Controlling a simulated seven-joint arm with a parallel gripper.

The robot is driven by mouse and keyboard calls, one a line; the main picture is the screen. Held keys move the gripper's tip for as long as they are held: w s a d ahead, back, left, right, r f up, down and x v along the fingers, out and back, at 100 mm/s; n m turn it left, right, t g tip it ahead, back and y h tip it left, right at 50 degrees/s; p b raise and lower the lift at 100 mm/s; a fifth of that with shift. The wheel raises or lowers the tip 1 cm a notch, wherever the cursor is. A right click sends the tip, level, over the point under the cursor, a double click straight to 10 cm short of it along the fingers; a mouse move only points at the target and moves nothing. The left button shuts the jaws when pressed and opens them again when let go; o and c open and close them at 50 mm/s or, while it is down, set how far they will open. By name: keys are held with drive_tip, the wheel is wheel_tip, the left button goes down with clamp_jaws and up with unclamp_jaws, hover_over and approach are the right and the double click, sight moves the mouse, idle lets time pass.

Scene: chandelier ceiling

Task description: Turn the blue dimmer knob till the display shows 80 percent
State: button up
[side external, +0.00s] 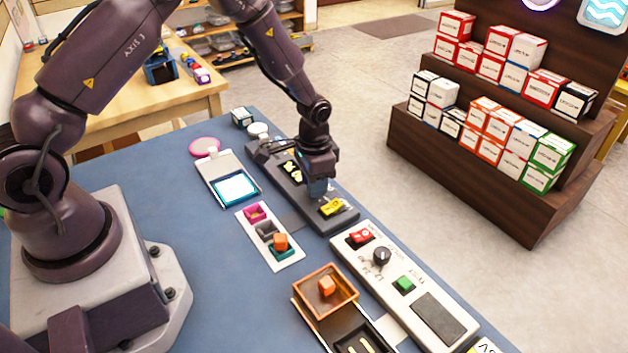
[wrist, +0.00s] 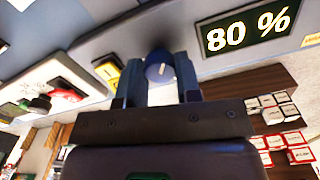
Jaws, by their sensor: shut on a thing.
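The blue dimmer knob (wrist: 159,69) is between the two fingers of my gripper (wrist: 158,62) in the wrist view, with a pale mark on its face. My gripper is shut on the knob. The display (wrist: 247,32) beside it reads 80 % in pale yellow digits on black. In the side external view my gripper (side external: 318,190) is down over a dark grey panel (side external: 343,217). The knob cannot be told apart from the fingers there. Lit yellow characters (side external: 292,171) show on that panel, too small to read.
A pale panel (side external: 445,313) with a red switch (side external: 360,236), black knob (side external: 382,257) and green button (side external: 404,284) lies nearer the camera. A tray with coloured compartments (side external: 292,261) and an orange box (side external: 309,294) are beside the panels. Blue table surface (side external: 200,290) is clear near my base.

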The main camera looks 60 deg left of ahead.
drive_tip(key=o, duration=0.9)
wheel_tip(320, 180, up, 13)
idle(0.4)
